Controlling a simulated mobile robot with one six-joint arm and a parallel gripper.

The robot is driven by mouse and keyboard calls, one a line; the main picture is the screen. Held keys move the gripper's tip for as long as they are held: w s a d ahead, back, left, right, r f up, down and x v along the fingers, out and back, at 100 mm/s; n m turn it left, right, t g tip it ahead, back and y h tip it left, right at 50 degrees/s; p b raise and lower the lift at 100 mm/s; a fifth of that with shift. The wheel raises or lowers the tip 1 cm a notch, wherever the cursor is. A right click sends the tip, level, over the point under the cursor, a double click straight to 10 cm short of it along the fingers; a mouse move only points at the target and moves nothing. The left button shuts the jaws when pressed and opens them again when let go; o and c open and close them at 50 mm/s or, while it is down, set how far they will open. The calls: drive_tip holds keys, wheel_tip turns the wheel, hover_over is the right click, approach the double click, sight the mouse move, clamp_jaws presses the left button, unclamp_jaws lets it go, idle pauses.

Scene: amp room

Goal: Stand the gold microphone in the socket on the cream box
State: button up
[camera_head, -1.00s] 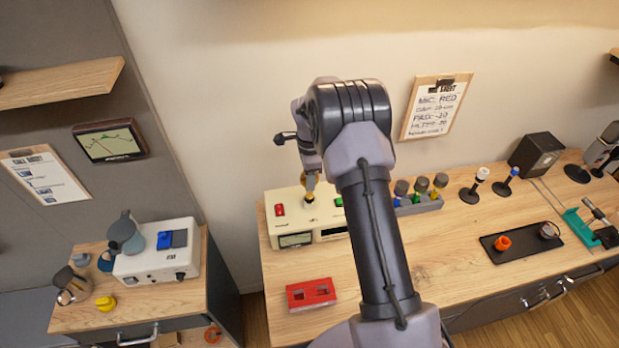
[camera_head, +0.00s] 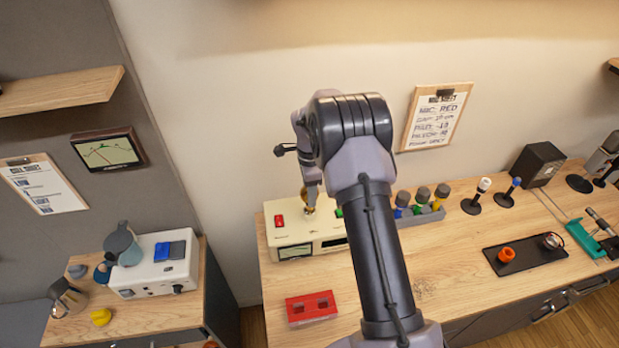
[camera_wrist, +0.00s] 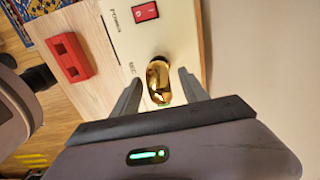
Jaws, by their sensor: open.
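The cream box (camera_head: 285,235) stands on the wooden bench in the head view, and its top also shows in the wrist view (camera_wrist: 136,35). The gold microphone (camera_wrist: 158,80) is on the box top beside the MIC lettering, seen nearly end-on from above. It looks upright, and it hides the socket. In the head view a little of its gold (camera_head: 309,198) shows below my wrist. My gripper (camera_wrist: 160,84) is open, with one finger on each side of the microphone and a visible gap to each.
A red block (camera_head: 311,308) lies in front of the box. A grey rack (camera_head: 425,212) with several colored microphones stands to its right. Farther right are a black tray (camera_head: 525,255) and a dark speaker (camera_head: 537,160). A white device (camera_head: 155,265) is on the left table.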

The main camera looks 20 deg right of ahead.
wheel_tip(320, 180, up, 16)
drive_tip(key=shift+r+p, duration=0.2)
drive_tip(key=shift+p, duration=0.1)
